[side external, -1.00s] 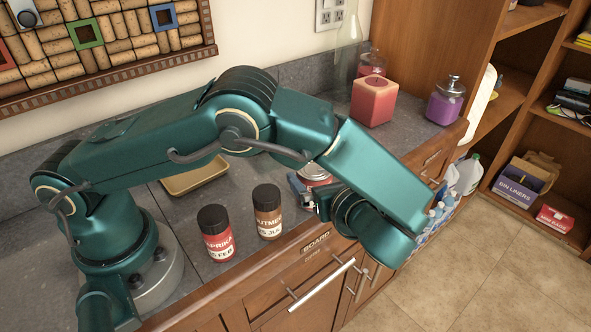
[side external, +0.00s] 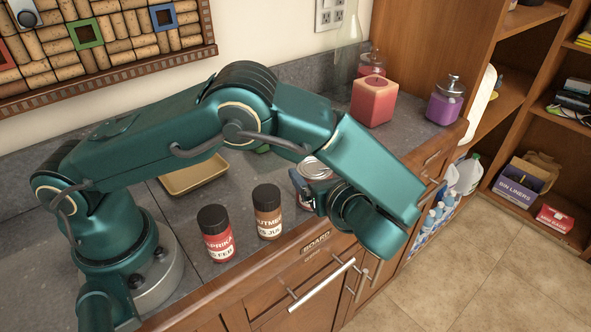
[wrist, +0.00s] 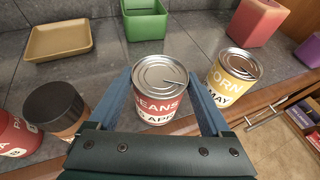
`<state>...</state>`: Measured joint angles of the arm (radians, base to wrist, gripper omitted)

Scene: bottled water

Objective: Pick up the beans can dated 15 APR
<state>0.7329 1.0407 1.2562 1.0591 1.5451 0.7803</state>
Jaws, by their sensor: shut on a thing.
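The beans can (wrist: 158,108) has a red and white label reading "EANS" and "5 APR", with the first characters cut off by a finger, and a silver ring-pull lid. In the wrist view it stands upright between the two blue fingers of my gripper (wrist: 159,82), which is shut on it. In the side view a silver-lidded can (side external: 316,168) shows at my gripper (side external: 312,190), partly covered by the wrist. I cannot tell whether its base touches the counter.
A yellow corn can (wrist: 232,82) stands close to the right finger. Paprika (side external: 216,234) and nutmeg (side external: 268,212) jars stand left of my gripper. A tan tray (wrist: 60,38), green container (wrist: 145,20) and red candle (side external: 373,101) are farther back. The counter's front edge is close.

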